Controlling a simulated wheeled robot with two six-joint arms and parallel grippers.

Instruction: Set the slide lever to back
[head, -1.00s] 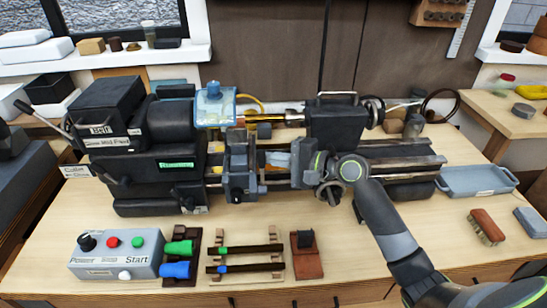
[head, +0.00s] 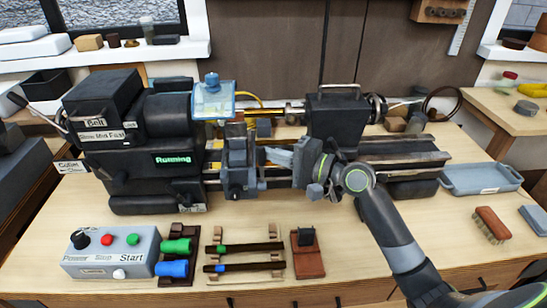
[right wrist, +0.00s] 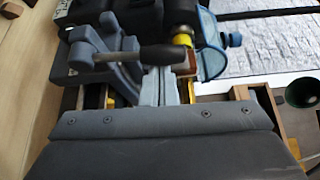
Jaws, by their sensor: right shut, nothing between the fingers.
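The lathe (head: 140,185) stands on the bench, with its grey-blue slide (head: 238,170) on the rails at its middle. In the right wrist view, a dark round handle (right wrist: 150,56) lies across the grey-blue slide block; I take it for the slide lever, but no label on it is readable. My right gripper (head: 300,157) is shut and empty, just right of the slide in the head view. Whether it touches the lever is hidden. A dark plate with screws fills the lower right wrist view. My left gripper is not in view.
A blue clear guard (head: 213,102) hangs over the spindle. The headstock display (head: 173,160) reads "Running". A control box (head: 110,255), tool racks and a blue tray (head: 482,180) stand on the bench.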

